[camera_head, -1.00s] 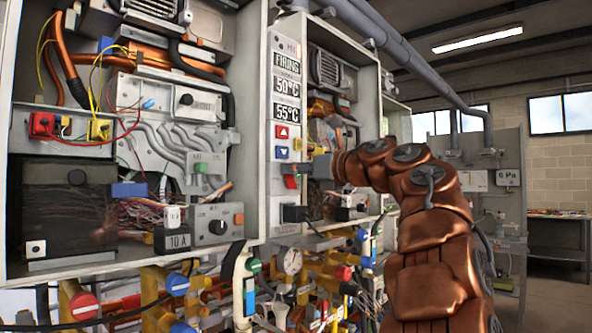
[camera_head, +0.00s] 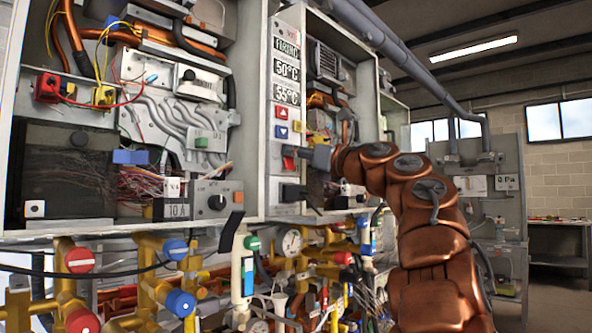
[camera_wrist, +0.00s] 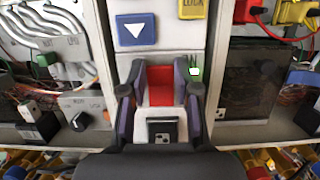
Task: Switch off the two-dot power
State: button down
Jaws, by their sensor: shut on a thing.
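The two-dot power switch is a red rocker (camera_wrist: 160,86) on a light panel in the wrist view.
A blue down-arrow button (camera_wrist: 136,29) sits just above the switch, and a yellow LOCK label (camera_wrist: 192,8) is up to the right. Open heater cabinets with wires flank the column. Pipes and valves (camera_head: 180,300) crowd below.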

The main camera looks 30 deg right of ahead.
jog(key=shift+s+f+t+y+b, duration=0.1)
jog(key=shift+f+t+y+b, duration=0.45)
jog(key=shift+b, duration=1.65)
jog(key=shift+t+h+b, duration=0.25)
jog(key=shift+t+b, duration=0.15)
jog(key=shift+t, duration=0.25)
jog(key=shift+r+t+b, duration=0.1)
jog(key=shift+t+b, duration=0.4)
jog(key=shift+b, duration=0.45)
jog(key=c, duration=0.8)
grip_release()
jog(key=shift+c, duration=0.2)
jog(key=shift+s, duration=0.15)
